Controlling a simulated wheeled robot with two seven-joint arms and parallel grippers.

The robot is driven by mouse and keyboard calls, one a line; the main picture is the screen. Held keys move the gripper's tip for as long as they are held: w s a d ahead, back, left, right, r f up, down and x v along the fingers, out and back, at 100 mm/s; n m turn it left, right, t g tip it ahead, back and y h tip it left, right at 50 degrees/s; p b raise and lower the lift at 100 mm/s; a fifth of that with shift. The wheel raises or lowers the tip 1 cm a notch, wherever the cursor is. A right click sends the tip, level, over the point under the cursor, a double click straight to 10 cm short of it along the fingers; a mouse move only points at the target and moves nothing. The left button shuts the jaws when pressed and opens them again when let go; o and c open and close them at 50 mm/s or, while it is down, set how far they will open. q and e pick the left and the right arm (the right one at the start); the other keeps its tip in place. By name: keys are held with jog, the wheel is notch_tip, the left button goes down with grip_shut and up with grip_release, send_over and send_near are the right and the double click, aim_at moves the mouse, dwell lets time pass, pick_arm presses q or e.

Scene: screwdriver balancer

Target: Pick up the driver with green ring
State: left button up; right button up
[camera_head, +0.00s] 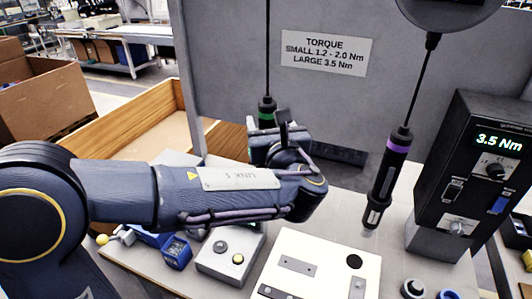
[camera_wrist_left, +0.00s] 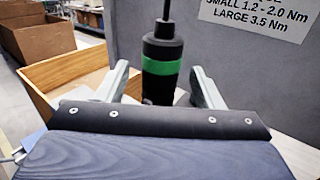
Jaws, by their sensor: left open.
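The driver with the green ring (camera_head: 266,112) hangs upright from a cable in the head view; my left arm hides its lower part. In the left wrist view the same driver (camera_wrist_left: 161,68) stands between the two fingers of my left gripper (camera_wrist_left: 163,88), with a visible gap on each side. The left gripper is open. In the head view the left gripper (camera_head: 268,135) is at the driver, mostly hidden by its own wrist. A second driver with a purple ring (camera_head: 388,180) hangs to the right. My right gripper is not in view.
A grey panel with a torque sign (camera_head: 324,54) stands behind the drivers. A black controller reading 3.5 Nm (camera_head: 478,170) stands at right. A white fixture plate (camera_head: 316,270) and a grey button box (camera_head: 232,252) are on the bench. A wooden bin (camera_head: 130,125) is at left.

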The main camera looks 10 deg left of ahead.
pick_arm(q)
jog(key=x, duration=0.1)
jog(key=p+x, duration=0.1)
jog(key=x, duration=0.2)
jog(key=shift+w+f, duration=0.15)
jog(key=shift+f, duration=0.15)
jog(key=shift+c, duration=0.4)
jog(key=c, duration=1.2)
jog(key=shift+r, duration=0.1)
grip_shut()
